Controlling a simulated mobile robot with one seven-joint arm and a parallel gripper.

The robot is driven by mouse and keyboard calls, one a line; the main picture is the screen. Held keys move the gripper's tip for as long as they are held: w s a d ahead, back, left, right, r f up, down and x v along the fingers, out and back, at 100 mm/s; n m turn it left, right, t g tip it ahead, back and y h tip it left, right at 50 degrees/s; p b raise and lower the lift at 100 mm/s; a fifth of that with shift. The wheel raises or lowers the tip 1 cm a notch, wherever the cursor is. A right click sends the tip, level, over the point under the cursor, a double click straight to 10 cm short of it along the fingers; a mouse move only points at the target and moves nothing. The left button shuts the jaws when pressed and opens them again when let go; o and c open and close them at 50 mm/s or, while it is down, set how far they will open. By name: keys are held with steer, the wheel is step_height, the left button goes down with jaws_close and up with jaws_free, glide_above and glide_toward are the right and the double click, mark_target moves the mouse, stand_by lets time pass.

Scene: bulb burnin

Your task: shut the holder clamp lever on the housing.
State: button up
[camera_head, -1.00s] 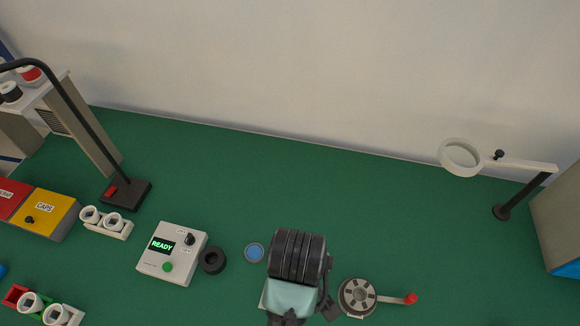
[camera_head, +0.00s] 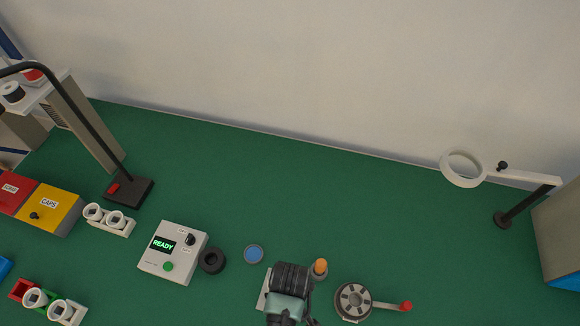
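My gripper (camera_head: 289,282) is seen from behind at the bottom centre; its dark ribbed link hides the fingertips, so I cannot tell open from shut. A pale housing block (camera_head: 264,292) shows partly at its left, mostly covered by my arm. An orange-topped piece in a grey round collar (camera_head: 320,268) stands just right of the gripper; I cannot tell if they touch. No clamp lever can be made out on the pale block. Right of it lies a grey round slotted disc (camera_head: 353,301) with an arm ending in a red knob (camera_head: 405,306), pointing right.
A READY box (camera_head: 172,252), a black ring (camera_head: 212,260) and a blue disc (camera_head: 254,254) lie to the left. Further left are white socket strips (camera_head: 109,219), a yellow CAPS bin (camera_head: 50,208) and a lamp base (camera_head: 129,190). A magnifier (camera_head: 463,168) stands right. The back middle is clear.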

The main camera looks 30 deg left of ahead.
steer(key=shift+f, duration=0.4)
jaws_close()
